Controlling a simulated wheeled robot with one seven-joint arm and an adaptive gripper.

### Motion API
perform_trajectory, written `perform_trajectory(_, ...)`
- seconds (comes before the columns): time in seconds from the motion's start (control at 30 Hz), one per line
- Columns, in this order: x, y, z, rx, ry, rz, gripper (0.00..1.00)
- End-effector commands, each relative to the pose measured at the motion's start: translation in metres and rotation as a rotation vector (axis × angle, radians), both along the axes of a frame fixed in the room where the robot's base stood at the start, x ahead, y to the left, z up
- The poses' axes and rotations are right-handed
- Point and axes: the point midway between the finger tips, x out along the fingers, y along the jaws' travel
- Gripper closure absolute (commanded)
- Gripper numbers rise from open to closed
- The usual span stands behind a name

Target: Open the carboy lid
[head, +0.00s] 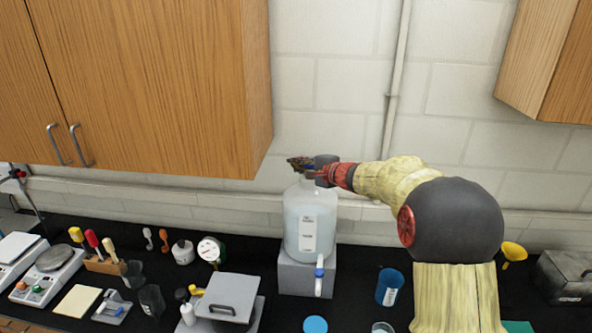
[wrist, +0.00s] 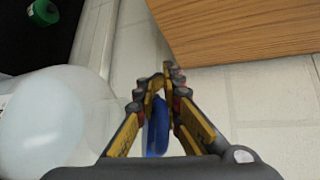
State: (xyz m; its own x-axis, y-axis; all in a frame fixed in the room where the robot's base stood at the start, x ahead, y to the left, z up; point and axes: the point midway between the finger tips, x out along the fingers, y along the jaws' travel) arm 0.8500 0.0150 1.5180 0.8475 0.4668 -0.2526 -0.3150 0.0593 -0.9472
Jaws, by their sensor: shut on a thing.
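The carboy (head: 302,229) is a translucent white jug with a white label and a blue-and-white spigot (head: 319,278). It stands upright on a grey block (head: 295,272) against the wall. My gripper (head: 302,163) is above its top, reaching in from the right. In the wrist view my gripper (wrist: 158,95) is shut on the blue lid (wrist: 158,128), seen nearly edge-on between the yellow fingers. The carboy's pale rounded body (wrist: 55,115) is left of the fingers there. The fingers hide the mouth, so I cannot tell whether the lid touches it.
A wooden wall cabinet (head: 165,80) hangs to the left, near my gripper; another (head: 550,65) is at upper right. A blue cup (head: 389,287) is right of the block. A grey lidded box (head: 230,294) is at its front left. A pipe (head: 395,85) runs up the wall.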

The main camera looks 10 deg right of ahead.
Motion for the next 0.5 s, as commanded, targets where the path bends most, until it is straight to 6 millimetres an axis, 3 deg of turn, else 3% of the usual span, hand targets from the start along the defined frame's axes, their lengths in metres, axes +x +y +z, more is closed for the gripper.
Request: perform_trajectory(0.5,0.0084,-0.0045,0.0147,0.01,0.026,-0.004,1.0)
